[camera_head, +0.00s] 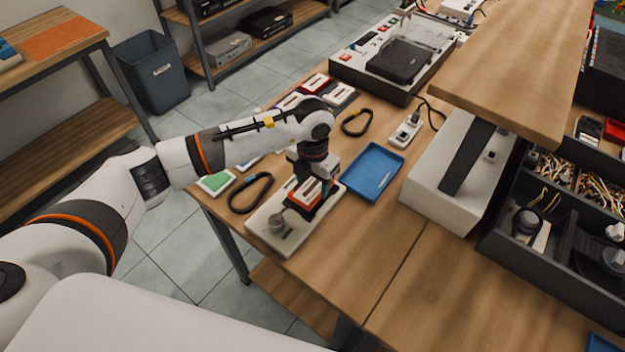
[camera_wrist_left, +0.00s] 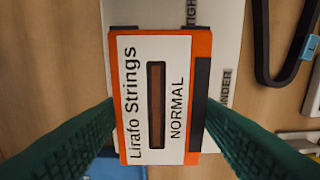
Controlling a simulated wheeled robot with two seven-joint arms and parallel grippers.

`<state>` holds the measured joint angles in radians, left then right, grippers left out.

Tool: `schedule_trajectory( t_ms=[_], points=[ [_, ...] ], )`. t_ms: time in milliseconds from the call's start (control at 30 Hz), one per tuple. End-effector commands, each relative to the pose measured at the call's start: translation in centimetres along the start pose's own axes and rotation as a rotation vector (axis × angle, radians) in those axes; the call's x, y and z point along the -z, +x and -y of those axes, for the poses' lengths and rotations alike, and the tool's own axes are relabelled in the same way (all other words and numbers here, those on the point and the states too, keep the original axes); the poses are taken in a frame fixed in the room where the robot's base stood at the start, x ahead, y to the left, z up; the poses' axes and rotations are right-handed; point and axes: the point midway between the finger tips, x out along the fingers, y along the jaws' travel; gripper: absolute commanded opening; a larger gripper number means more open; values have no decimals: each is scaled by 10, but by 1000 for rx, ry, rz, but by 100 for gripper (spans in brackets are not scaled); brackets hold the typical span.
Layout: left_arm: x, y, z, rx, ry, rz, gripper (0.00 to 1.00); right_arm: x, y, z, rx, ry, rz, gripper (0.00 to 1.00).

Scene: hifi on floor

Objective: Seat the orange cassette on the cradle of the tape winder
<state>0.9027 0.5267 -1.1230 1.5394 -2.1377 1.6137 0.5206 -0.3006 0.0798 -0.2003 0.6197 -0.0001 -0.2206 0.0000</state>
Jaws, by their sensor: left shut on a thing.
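The orange cassette (camera_head: 304,197) has a white label reading "Lirafo Strings NORMAL". It fills the middle of the left wrist view (camera_wrist_left: 136,138). My left gripper (camera_head: 314,187) is shut on it, with a green finger on each side. The cassette is over the pale tape winder (camera_head: 283,241), which lies near the table's left edge and has a round grey knob. The winder's plate also shows behind the cassette in the left wrist view (camera_wrist_left: 226,62). The cradle is hidden by the cassette and gripper. I cannot tell whether the cassette touches it. My right gripper is not in view.
A blue tray (camera_head: 372,173) lies just right of the winder. A black belt loop (camera_head: 238,207) lies to its left, another (camera_head: 357,134) farther back. Other cassettes (camera_head: 315,83) lie behind my arm. A white box (camera_head: 440,185) stands at right. The table's front is clear.

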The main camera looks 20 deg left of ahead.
Motion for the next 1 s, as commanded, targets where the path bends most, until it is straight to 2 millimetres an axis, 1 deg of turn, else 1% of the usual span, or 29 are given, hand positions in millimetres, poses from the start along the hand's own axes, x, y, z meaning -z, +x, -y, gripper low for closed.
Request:
schedule_trajectory(
  t_ms=[1000],
  points=[
    [0, 6, 0, 0, 0, -1, 35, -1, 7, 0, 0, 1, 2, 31]
  ],
)
